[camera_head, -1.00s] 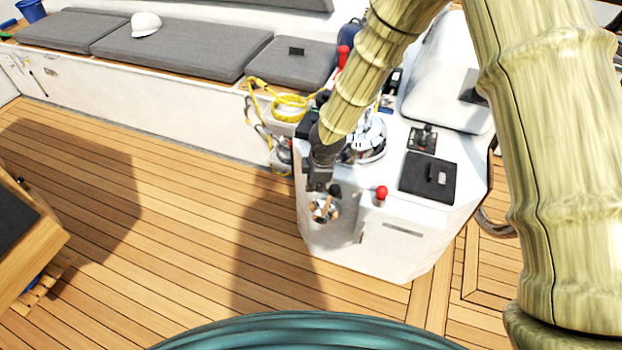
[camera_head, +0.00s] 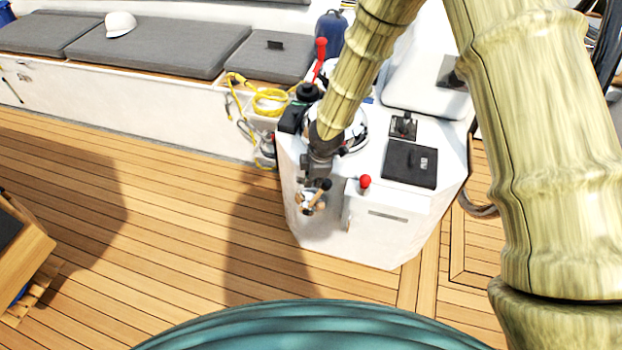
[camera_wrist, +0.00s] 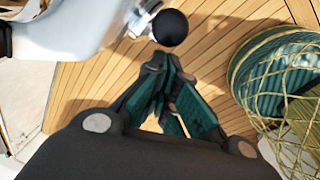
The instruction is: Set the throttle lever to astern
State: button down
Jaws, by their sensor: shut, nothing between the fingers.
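The throttle lever, which I take to be the one with a black ball knob (camera_head: 325,184), sticks out from the front side of the white console. In the wrist view, its black knob (camera_wrist: 170,26) and a shiny metal part show at the top, just beyond my fingertips. My gripper (camera_wrist: 163,72) is shut and empty, its teal-padded fingers together. The fingertips lie close to the knob; I cannot tell whether they touch it. In the head view, my dark wrist hangs over the console's front left edge and partly hides the lever's mount.
The white console (camera_head: 400,238) carries a red-knobbed lever (camera_head: 364,182), a black square panel (camera_head: 409,164), a small black lever (camera_head: 403,125) and a red-handled lever (camera_head: 320,50). Yellow rope (camera_head: 270,101) lies behind left.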

jog(key=shift+w+f, duration=0.1)
notch_tip(320, 180, up, 11)
jog(key=s+a, duration=0.1)
jog(key=s, duration=0.1)
jog(key=shift+s, duration=0.35)
dwell(0.5)
jog(key=s+d+f+m+g+y, duration=0.1)
jog(key=s+d+f+m, duration=0.3)
jog(key=s+f, duration=0.45)
jog(key=s+d+f+m+g+y, duration=0.1)
jog(key=s+d+f+m, duration=0.2)
jog(key=s+f+m, duration=0.45)
jog(key=s+d+f+m+h, duration=0.1)
jog(key=s+d+f+m, duration=0.3)
jog(key=s+d, duration=0.3)
jog(key=s+d+f+m+h, duration=0.2)
jog(key=s+d+f+m, duration=0.2)
jog(key=s+d, duration=0.3)
jog(key=s+f, duration=0.1)
jog(key=s, duration=0.3)
jog(key=shift+s+d+f+h, duration=0.2)
jog(key=shift+s+h, duration=0.1)
